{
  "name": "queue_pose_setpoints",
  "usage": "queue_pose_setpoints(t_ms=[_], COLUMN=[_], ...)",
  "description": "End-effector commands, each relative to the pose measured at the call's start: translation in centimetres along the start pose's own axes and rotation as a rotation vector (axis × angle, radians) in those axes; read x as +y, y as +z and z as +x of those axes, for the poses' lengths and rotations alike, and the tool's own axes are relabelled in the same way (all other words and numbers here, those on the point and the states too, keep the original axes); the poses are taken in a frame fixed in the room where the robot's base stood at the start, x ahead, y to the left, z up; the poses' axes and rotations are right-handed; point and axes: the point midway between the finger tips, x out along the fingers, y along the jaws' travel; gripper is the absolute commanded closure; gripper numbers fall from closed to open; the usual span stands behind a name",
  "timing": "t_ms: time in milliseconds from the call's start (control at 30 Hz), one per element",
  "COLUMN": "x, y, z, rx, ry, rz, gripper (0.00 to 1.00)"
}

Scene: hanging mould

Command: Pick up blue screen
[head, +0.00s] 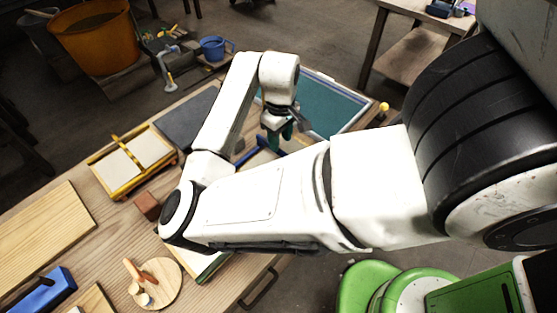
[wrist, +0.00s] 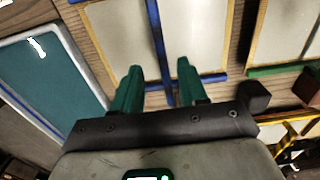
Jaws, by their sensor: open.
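The blue screen has two cream panels, a blue edge strip and a raised blue centre bar (wrist: 158,40) in the wrist view. In the head view only small blue parts (head: 263,141) show below my gripper; my arm hides most of it. My gripper (wrist: 159,70) has green fingers and is open, with one finger on each side of the blue bar. I cannot tell how far above the bar the fingers are. In the head view my gripper (head: 279,137) points down over the table.
A teal panel in a pale frame (head: 325,105) lies right of my gripper. A yellow screen with cream panels (head: 130,160), a dark grey slab (head: 188,118) and a reddish block (head: 147,206) lie to the left. A round wooden board (head: 157,284) is in front.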

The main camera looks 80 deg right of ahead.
Motion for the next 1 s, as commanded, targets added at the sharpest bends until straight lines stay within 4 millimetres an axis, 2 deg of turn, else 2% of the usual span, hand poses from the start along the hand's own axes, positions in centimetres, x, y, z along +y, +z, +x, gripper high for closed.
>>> queue_pose_setpoints(t_ms=[167,433,733,767,1000], x=[-0.2,-0.4,-0.4,-0.4,-0.4], y=[-0.1,-0.3,-0.3,-0.3,-0.3], z=[1.3,4.9,5.5,5.5,5.5], rx=[-0.002,0.0,0.002,0.002,0.001], ry=[-0.002,-0.002,0.0,0.0,0.001], rz=[-0.002,-0.001,0.0,0.0,0.0], gripper=[0.57,0.57,0.57,0.58,0.81])
